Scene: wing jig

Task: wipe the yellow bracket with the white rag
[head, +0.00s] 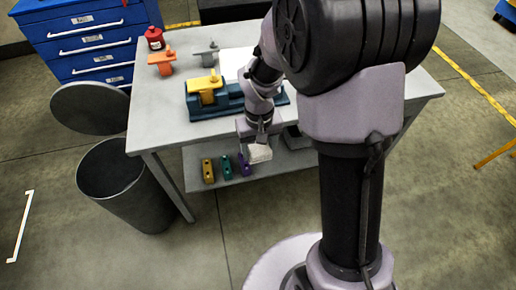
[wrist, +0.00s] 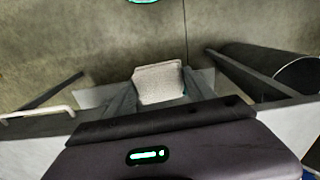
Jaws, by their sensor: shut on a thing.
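The yellow bracket (head: 206,86) is seated on a dark blue fixture (head: 236,105) on the grey table, left of my arm in the head view. My gripper (head: 257,143) is at the table's front edge, to the right of the bracket and nearer the camera, apart from it. It is shut on the white rag (head: 259,154). In the wrist view the rag (wrist: 159,82) is pinched between the two fingers, with the floor beyond it. The bracket does not show in the wrist view. My arm hides part of the fixture's right end.
An orange bracket (head: 162,62), a grey bracket (head: 208,53) and a red bottle (head: 154,38) stand at the table's back left. Several coloured blocks, one of them green (head: 227,167), sit on the lower shelf. An open bin (head: 127,185) stands left of the table.

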